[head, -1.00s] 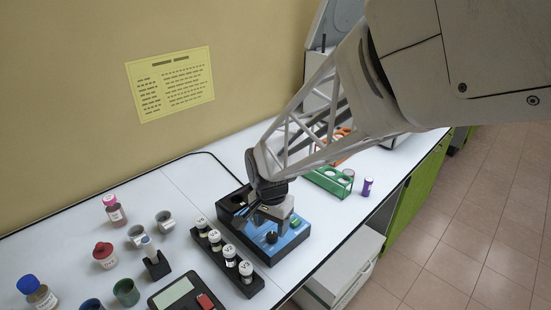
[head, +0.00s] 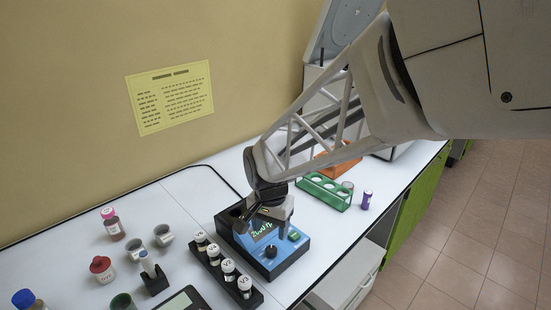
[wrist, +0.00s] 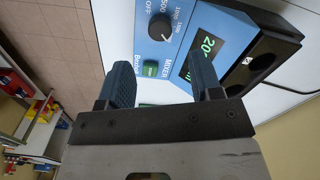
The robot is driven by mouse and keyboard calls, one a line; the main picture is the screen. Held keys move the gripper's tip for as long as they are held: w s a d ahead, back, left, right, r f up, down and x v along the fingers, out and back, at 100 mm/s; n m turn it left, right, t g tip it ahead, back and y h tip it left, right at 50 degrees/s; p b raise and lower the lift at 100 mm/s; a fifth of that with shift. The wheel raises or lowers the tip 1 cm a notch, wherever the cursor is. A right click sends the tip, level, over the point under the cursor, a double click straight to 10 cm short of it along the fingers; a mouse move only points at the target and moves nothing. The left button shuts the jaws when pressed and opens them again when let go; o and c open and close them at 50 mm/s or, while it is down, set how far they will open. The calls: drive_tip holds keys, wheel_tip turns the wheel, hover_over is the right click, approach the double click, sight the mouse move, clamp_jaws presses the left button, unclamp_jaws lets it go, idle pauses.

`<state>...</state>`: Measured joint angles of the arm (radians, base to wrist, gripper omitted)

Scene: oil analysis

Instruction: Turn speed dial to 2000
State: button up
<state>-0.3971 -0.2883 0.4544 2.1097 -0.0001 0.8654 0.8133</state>
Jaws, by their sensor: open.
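The blue and black mixer (head: 256,262) stands on the bench in the head view. Its black speed dial (head: 271,251) is at the front of the panel, and also shows in the wrist view (wrist: 161,27), labelled with OFF and speed marks. The green lit display (head: 262,229) appears to read 2000; in the wrist view (wrist: 205,45) only its leading "20" shows clearly. A green button (head: 294,236) is beside the dial. My gripper (wrist: 160,66) is open and empty, above the mixer. The dial is beyond the fingertips, apart from them, not between them.
A black rack (head: 213,266) of capped vials stands left of the mixer. A green rack (head: 322,192) and a purple-capped vial (head: 366,200) are to the right. Bottles and cups (head: 163,235) stand on the left bench. The front bench edge is close to the mixer.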

sight(271, 249)
drive_tip(key=shift+n, duration=0.6)
drive_tip(key=shift+f, duration=0.1)
drive_tip(key=shift+f, duration=3.85)
drive_tip(key=c, duration=0.9)
drive_tip(key=shift+n, duration=0.6)
